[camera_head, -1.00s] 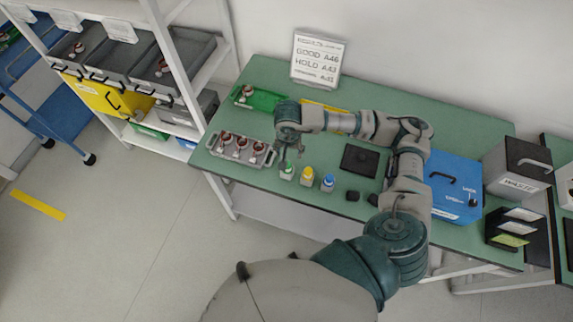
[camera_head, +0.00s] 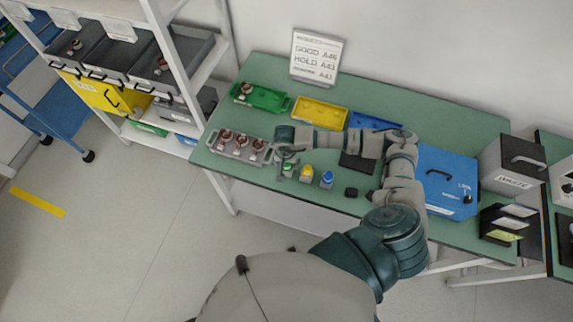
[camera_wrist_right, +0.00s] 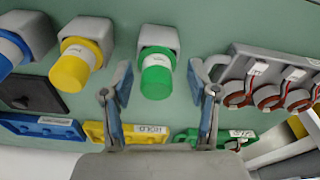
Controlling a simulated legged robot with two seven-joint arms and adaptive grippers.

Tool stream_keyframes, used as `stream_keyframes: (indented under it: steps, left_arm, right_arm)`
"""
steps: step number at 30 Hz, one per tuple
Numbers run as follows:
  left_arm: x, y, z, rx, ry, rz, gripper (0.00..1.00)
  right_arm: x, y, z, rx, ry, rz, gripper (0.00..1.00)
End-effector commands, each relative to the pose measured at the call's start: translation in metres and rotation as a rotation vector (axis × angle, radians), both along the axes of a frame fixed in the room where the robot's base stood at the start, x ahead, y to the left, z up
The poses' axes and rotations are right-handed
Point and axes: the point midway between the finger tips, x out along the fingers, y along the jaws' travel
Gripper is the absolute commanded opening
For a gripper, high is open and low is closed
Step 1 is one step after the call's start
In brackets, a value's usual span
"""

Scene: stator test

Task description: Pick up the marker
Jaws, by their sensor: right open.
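Three capped markers stand in small grey holders on the green table: a green marker (camera_head: 288,168), a yellow marker (camera_head: 307,171) and a blue marker (camera_head: 327,177). In the wrist view they are the green marker (camera_wrist_right: 155,78), the yellow marker (camera_wrist_right: 72,70) and the blue marker (camera_wrist_right: 12,50). My right gripper (camera_head: 287,162) is low at the green marker, partly hiding it. In the wrist view the right gripper (camera_wrist_right: 161,84) is open, with one finger on each side of the green cap and gaps showing. My left gripper is not in view.
A grey tray of stators (camera_head: 239,150) stands left of the gripper. Green (camera_head: 262,97), yellow (camera_head: 320,113) and blue (camera_head: 374,121) trays lie behind. A dark pad (camera_head: 357,162) and a blue case (camera_head: 447,182) are to the right. A sign (camera_head: 316,56) stands at the back.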

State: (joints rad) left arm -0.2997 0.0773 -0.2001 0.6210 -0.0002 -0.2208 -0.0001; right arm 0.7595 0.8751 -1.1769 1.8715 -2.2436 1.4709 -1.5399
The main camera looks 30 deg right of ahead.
Motion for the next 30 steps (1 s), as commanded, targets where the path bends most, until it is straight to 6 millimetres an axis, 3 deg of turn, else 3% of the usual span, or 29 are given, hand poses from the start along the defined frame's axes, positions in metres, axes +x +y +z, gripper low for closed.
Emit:
stream_keyframes:
  steps: [2,9,20,30]
  left_arm:
    - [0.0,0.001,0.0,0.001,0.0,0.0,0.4]
    - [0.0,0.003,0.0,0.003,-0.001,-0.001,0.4]
    - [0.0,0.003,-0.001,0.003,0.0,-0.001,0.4]
    - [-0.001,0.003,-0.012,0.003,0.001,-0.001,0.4]
  right_arm:
    - [0.0,-0.001,0.0,0.0,0.0,0.0,0.6]
    - [0.0,-0.002,0.0,0.001,0.001,-0.001,0.0]
    - [0.001,-0.002,0.005,-0.001,0.001,-0.001,0.0]
    - [0.001,-0.001,0.071,0.0,-0.003,0.0,0.0]
